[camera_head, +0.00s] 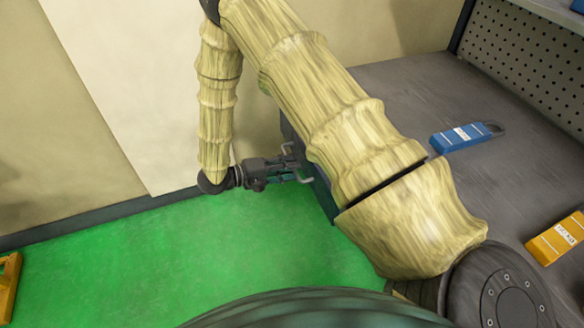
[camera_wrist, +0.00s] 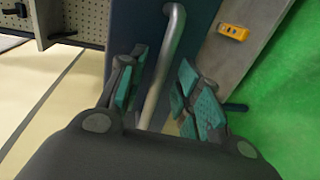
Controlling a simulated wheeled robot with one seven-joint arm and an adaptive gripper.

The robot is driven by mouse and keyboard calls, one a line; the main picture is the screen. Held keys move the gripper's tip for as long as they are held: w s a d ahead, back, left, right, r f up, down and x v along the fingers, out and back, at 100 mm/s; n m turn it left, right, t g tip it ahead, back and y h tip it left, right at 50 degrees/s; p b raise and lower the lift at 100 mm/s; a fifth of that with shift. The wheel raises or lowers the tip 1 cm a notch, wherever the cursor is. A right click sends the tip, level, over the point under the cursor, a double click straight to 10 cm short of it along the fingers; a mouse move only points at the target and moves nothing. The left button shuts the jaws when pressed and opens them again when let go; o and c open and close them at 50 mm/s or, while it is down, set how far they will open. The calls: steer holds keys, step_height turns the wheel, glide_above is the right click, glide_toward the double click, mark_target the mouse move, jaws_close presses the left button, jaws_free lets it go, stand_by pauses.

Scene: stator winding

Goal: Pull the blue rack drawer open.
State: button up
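The drawer front is a dark blue panel, seen in the wrist view (camera_wrist: 136,28) and, mostly behind my arm, in the head view (camera_head: 322,192). A grey metal bar handle (camera_wrist: 168,58) stands out from it; a small part shows in the head view (camera_head: 305,179). My gripper (camera_wrist: 160,84) has its teal-padded fingers apart, one on each side of the handle. Gaps show between the bar and both fingers. In the head view my gripper (camera_head: 289,171) reaches horizontally to the handle. The drawer looks closed, though its edges are largely hidden.
A grey worktop (camera_head: 400,85) lies to the right, with a blue labelled block (camera_head: 460,136), a yellow labelled block (camera_head: 560,238) and a perforated panel (camera_head: 530,60). The green floor (camera_head: 190,260) in front of the drawer is clear. A pale wall (camera_head: 130,90) stands behind my arm.

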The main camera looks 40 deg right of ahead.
steer(key=v, duration=1)
steer(key=shift+a, duration=0.25)
steer(key=shift+r, duration=0.1)
